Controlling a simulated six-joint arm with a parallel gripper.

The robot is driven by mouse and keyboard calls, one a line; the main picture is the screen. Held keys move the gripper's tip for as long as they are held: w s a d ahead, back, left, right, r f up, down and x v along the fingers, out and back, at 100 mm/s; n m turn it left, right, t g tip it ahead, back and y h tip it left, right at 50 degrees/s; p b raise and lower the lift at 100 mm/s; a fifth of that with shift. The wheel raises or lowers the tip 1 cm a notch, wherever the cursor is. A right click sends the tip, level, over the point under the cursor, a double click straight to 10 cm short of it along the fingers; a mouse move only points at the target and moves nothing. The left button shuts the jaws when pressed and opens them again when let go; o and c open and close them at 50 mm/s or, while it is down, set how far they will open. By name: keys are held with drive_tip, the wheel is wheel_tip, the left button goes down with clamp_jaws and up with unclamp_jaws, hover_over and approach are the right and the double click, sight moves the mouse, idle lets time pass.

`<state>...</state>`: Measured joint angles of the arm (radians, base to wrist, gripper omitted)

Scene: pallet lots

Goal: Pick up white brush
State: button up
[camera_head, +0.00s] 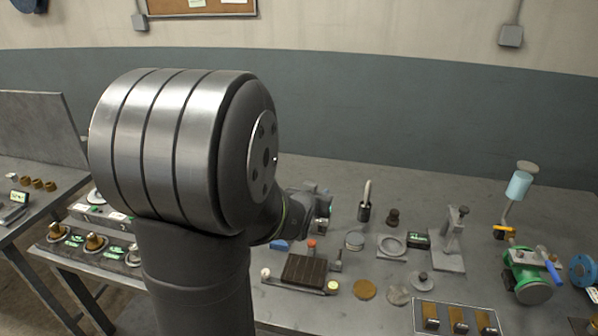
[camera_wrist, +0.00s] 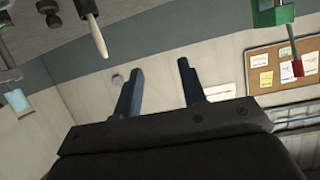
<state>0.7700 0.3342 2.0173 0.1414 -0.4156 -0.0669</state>
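The white brush (camera_head: 367,191) stands handle up in a small dark cup (camera_head: 364,212) on the grey table, right of my arm in the head view. Its pale handle (camera_wrist: 98,38) also shows at the upper left of the wrist view, with the dark cup (camera_wrist: 86,8) at the top edge. My gripper (camera_wrist: 160,72) is open, with two dark fingers apart and nothing between them. In the wrist view the brush lies to the left of and above the fingers, apart from them. In the head view my arm hides much of the gripper.
A dark grooved block (camera_head: 304,271) and round discs lie in front of the cup. A small dark knob (camera_head: 392,217) and a metal stand (camera_head: 451,240) are to its right. A light-blue cylinder (camera_head: 518,186) on a rod and a green valve (camera_head: 527,276) stand farther right.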

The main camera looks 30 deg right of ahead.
drive_tip(key=d+f+m+h, duration=0.1)
drive_tip(key=d+f+h, duration=0.25)
drive_tip(key=d, duration=0.45)
drive_tip(key=m+g+h, duration=0.1)
drive_tip(key=m+h, duration=0.1)
approach(367, 191)
drive_tip(key=x, duration=1.1)
drive_tip(key=shift+c, duration=0.5)
clamp_jaws()
